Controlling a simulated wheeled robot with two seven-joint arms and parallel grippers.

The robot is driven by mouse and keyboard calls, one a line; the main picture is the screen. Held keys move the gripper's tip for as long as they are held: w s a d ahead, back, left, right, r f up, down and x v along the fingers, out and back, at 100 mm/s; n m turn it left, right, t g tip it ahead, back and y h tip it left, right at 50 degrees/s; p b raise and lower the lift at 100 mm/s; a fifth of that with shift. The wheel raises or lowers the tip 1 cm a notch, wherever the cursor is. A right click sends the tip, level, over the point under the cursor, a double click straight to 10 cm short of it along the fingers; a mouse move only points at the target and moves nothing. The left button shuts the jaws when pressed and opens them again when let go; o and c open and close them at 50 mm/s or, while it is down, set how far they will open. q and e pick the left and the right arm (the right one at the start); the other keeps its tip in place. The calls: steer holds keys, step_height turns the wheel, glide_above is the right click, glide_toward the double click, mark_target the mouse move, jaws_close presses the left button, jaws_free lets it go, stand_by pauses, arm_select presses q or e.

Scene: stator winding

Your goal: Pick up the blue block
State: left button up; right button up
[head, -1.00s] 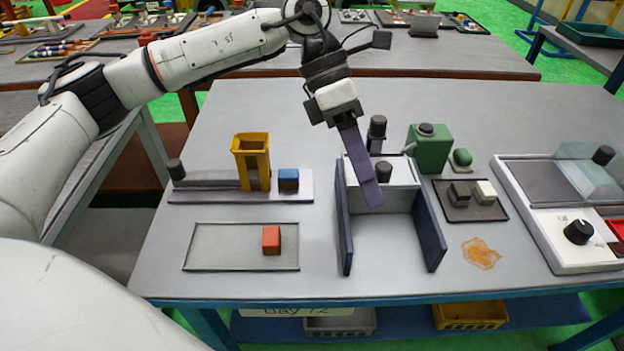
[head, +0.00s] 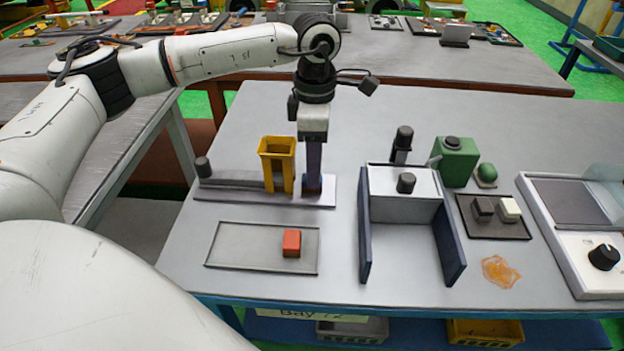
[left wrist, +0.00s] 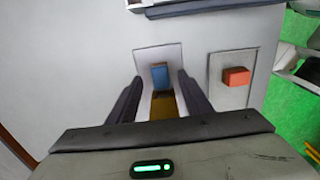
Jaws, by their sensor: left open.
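The blue block (left wrist: 160,75) shows in the left wrist view, on a pale plate between my two finger tips. In the head view it is hidden behind my left gripper (head: 312,188), which points straight down at the right end of the plate's rail fixture. The gripper is open, with a dark finger on each side of the block in the wrist view. I cannot tell how far above the block the tips are, or whether they touch it. My right gripper is not in view.
A yellow upright holder (head: 278,160) stands close left of my gripper. An orange-red block (head: 291,243) lies in a shallow grey tray (head: 235,245) in front. A blue-walled fixture (head: 449,247) stands to the right, with a green box (head: 455,165) behind it.

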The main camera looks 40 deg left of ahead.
arm_select(q)
steer(key=shift+f, duration=1.2)
jaws_close()
steer(key=shift+r, duration=0.1)
